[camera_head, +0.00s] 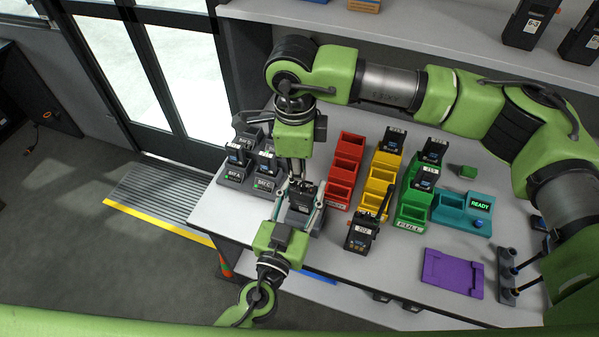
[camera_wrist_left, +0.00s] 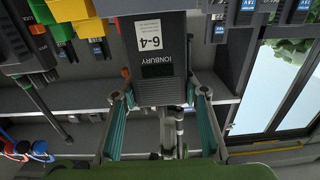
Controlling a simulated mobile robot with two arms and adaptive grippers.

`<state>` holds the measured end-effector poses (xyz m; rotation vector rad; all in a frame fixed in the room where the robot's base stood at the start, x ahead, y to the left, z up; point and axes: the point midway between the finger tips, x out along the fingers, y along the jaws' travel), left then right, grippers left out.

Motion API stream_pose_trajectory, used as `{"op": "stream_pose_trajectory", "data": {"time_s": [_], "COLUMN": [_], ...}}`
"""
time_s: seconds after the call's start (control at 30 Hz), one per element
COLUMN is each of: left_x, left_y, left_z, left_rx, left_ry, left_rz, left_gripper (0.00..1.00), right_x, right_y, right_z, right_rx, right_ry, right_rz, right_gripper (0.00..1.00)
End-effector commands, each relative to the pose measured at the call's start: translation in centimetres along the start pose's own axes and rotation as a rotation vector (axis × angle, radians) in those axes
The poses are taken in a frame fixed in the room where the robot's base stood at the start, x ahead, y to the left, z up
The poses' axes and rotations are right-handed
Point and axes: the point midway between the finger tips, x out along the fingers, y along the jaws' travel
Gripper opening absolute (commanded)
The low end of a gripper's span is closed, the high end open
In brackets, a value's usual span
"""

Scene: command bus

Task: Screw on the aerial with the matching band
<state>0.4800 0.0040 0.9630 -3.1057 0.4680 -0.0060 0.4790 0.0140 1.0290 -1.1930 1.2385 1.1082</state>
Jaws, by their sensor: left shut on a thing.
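My left gripper (camera_head: 299,211) is shut on a dark block-shaped unit (camera_head: 303,194), over the table's left part. In the left wrist view the unit (camera_wrist_left: 160,88) sits between the fingertips and carries a white label reading 6-4 and the word IONBURY, upside down. My right gripper (camera_head: 292,172) points down right behind the unit; its fingertips are partly hidden, so its opening is unclear. A dark radio (camera_head: 361,233) marked 202 stands upright on the table, with a black aerial (camera_head: 386,202) rising at its right. A rack (camera_head: 506,273) at the right holds rods with blue parts.
Red (camera_head: 346,169), yellow (camera_head: 377,186) and green (camera_head: 413,205) bins stand mid-table. A teal READY station (camera_head: 452,213) is to their right. A purple tray (camera_head: 453,273) lies near the front edge. Dark labelled docks (camera_head: 235,172) fill the left corner. A shelf (camera_head: 400,43) runs behind.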

Motion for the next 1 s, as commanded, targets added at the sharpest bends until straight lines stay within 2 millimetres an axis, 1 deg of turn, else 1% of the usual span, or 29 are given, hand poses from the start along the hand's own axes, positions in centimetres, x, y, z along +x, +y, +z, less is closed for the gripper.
{"op": "stream_pose_trajectory", "data": {"time_s": [0.03,0.2,0.3,0.47,0.5,0.53,0.63,0.73,0.8,1.0], "left_x": [0.2,0.1,0.1,0.0,0.0,0.0,0.0,0.0,0.0,0.0], "left_y": [1.0,1.0,1.0,0.9,0.9,0.8,0.7,0.7,0.6,0.5], "left_z": [-0.4,-0.2,-0.1,0.0,0.0,0.0,0.0,0.0,0.0,0.0], "left_rx": [0.003,0.004,0.004,0.000,0.000,0.000,-0.001,-0.001,-0.002,-0.001], "left_ry": [0.006,0.003,0.000,-0.001,-0.001,-0.001,-0.001,-0.001,-0.001,0.000], "left_rz": [0.024,0.024,0.024,0.023,0.022,0.021,0.019,0.018,0.017,0.015], "left_gripper": [0.00,0.00,0.00,0.00,0.00,0.00,0.00,0.00,0.00,0.00], "right_x": [-1.4,-3.6,-4.0,-3.8,-3.8,-3.9,-5.0,-6.6,-7.2,-7.2], "right_y": [0.7,0.6,0.6,0.5,0.5,0.5,0.7,1.1,1.2,1.2], "right_z": [1.4,1.4,1.3,1.1,1.1,1.1,1.1,1.1,1.0,0.9], "right_rx": [-0.022,-0.022,-0.022,-0.018,-0.018,-0.021,-0.060,-0.129,-0.157,-0.157], "right_ry": [-0.037,-0.036,-0.035,-0.030,-0.029,-0.028,-0.020,-0.006,0.001,0.004], "right_rz": [0.003,0.000,0.001,0.000,0.000,-0.002,-0.015,-0.038,-0.046,-0.044], "right_gripper": [0.15,0.15,0.15,0.15,0.22,0.22,0.22,0.22,0.22,0.22]}}
